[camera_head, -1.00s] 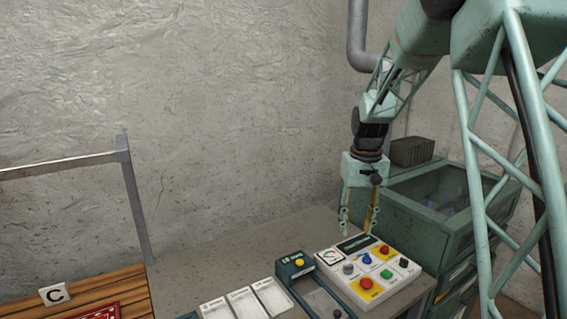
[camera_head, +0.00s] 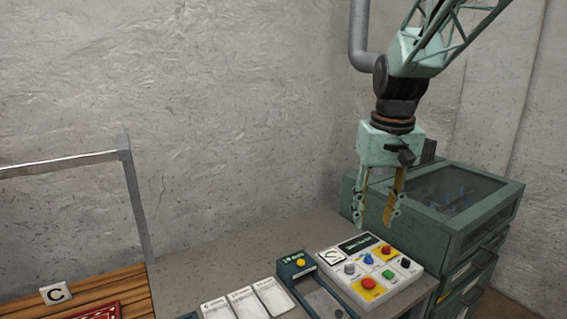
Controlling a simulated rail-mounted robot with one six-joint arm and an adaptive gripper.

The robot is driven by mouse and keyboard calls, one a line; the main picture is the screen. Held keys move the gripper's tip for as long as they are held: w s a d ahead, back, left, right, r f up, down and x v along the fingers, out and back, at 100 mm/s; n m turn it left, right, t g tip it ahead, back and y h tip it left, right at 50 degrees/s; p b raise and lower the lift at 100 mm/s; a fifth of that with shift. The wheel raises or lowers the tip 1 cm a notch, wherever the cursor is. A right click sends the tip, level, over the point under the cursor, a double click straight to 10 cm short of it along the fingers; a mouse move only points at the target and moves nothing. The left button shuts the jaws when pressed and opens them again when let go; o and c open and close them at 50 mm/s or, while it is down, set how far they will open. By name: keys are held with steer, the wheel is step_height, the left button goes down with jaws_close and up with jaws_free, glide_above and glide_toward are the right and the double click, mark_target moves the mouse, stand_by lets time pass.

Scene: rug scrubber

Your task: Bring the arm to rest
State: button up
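My gripper (camera_head: 376,220) hangs pointing down from my arm at the right of the view. Its two fingers are apart with nothing between them, so it is open and empty. It is above the back part of a white control panel (camera_head: 345,282) on the grey table, apart from it. The panel carries a small dark display and several coloured buttons. My upper arm runs out of the top edge of the picture.
A green cabinet (camera_head: 478,232) with a clear-topped bin stands behind and right of the panel.

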steer(key=s+r+t, duration=0.1)
steer(key=s+r, duration=0.2)
steer(key=s, duration=0.6)
steer(key=s+r, duration=0.3)
steer(key=s, duration=0.7)
steer(key=s+a+f+t+b, duration=0.1)
steer(key=s+f, duration=0.1)
steer(key=s, duration=1.6)
steer(key=shift+a+f, duration=0.2)
steer(key=shift+f, duration=0.1)
stand_by(0.5)
